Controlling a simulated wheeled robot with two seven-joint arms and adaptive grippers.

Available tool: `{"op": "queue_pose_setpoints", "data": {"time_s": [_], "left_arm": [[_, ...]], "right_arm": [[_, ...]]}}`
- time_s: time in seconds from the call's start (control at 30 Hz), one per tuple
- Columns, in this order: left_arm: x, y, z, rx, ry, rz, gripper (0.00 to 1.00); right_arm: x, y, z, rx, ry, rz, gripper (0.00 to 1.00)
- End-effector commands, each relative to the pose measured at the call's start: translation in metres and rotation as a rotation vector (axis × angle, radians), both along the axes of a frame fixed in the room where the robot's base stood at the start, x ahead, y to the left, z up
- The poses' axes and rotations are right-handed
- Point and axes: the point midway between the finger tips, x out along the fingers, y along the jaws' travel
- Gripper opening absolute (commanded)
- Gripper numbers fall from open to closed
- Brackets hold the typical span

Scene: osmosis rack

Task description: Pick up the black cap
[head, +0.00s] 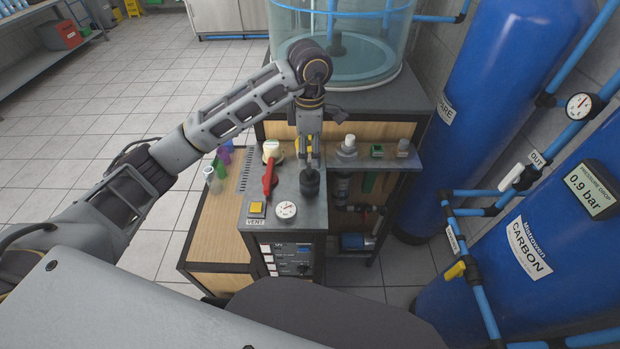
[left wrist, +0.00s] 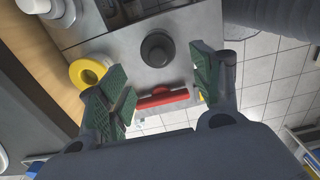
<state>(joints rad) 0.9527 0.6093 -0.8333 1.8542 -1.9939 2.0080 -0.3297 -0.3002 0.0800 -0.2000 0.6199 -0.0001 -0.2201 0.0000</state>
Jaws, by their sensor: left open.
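The black cap (head: 310,182) stands on the grey top of the small cabinet, right of the red-handled valve. In the left wrist view the black cap (left wrist: 157,48) is round with a raised centre knob, and it lies ahead of the fingers and between their lines. My left gripper (head: 309,160) points down just above and behind the cap in the head view. My right gripper is not in view.
A red valve handle (head: 268,178) stands close left of the cap, with a gauge (head: 286,210) and yellow VENT button (head: 256,208) in front. Small bottles (head: 347,147) stand on the shelf to the right. Blue tanks (head: 505,110) rise on the right.

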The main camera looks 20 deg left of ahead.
Motion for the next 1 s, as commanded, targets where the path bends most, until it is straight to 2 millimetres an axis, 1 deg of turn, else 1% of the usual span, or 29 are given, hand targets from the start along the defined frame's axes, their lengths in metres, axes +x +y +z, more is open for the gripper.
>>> {"op": "queue_pose_setpoints", "data": {"time_s": [0.13, 0.27, 0.8, 1.0], "left_arm": [[0.000, 0.000, -0.006, 0.000, 0.002, 0.001, 0.65], [0.000, 0.000, -0.016, 0.000, 0.003, 0.000, 0.65], [0.000, 0.000, -0.075, 0.000, 0.003, 0.001, 0.65], [0.000, 0.000, -0.085, 0.000, 0.001, 0.000, 0.65]], "right_arm": [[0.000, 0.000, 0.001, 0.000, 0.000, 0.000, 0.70], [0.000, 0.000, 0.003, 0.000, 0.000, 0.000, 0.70], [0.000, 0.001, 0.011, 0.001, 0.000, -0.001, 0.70], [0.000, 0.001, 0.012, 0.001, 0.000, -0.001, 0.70]]}}
